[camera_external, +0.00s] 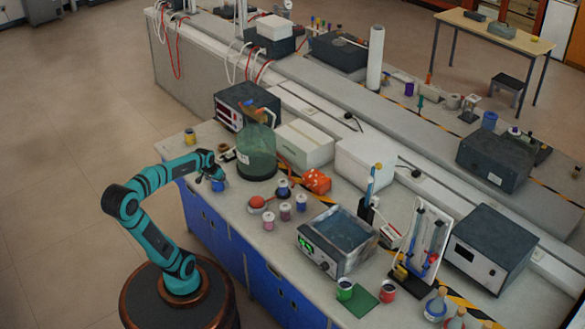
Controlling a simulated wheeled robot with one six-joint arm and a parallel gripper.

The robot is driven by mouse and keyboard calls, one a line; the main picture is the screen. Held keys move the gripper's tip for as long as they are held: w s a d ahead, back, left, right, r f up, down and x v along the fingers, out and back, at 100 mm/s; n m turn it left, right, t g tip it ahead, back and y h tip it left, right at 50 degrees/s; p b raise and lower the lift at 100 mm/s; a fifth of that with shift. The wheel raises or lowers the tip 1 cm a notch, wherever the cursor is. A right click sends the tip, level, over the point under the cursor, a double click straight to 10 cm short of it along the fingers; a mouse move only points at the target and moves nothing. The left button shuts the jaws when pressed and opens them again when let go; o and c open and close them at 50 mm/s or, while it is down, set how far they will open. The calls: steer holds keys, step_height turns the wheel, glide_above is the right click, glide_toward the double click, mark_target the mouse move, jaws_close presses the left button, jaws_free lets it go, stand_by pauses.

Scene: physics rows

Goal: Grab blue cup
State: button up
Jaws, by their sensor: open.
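A small blue cup (217,185) stands near the left end of the near bench, close to its front edge. My gripper (216,175) is directly above it, pointing down, with its fingertips at or near the cup's top. The gripper is open. The fingers are small and dark here, and I cannot tell whether they touch the cup or reach around it. The gripper hides the cup's upper part. Another blue cup-like container (489,120) stands on the far bench, well away from my gripper.

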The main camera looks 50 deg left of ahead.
steer(key=c, duration=1.1)
steer(key=shift+o, duration=0.2)
